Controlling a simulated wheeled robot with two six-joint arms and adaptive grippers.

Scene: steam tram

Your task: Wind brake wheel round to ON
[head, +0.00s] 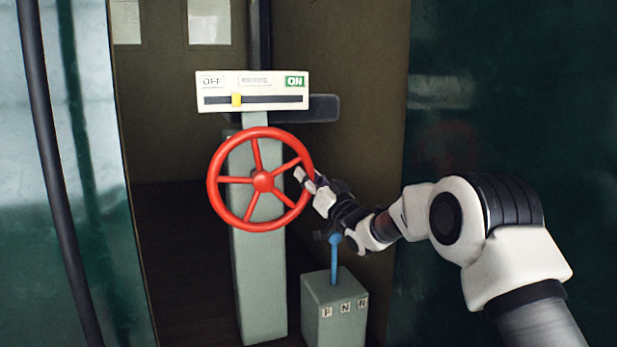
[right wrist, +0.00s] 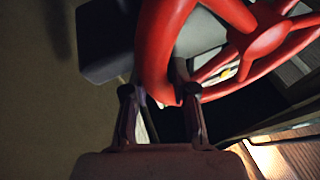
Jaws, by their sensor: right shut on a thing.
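The red brake wheel (head: 262,180) with several spokes stands on a grey-green pedestal (head: 260,275). Above it a white indicator plate (head: 252,91) reads OFF at left and a green ON at right. Its yellow marker (head: 237,100) sits left of the middle, nearer OFF. My right gripper (head: 303,177) is at the wheel's right side, shut on the rim. In the right wrist view the red rim (right wrist: 160,50) passes between the fingers (right wrist: 160,98); the hub and spokes show at upper right. My left gripper is not in view.
A grey-green box (head: 335,305) with a blue lever (head: 335,258) and lettered labels stands just below my right gripper. A dark pole (head: 60,170) and green panel are at left. Open floor lies left of the pedestal.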

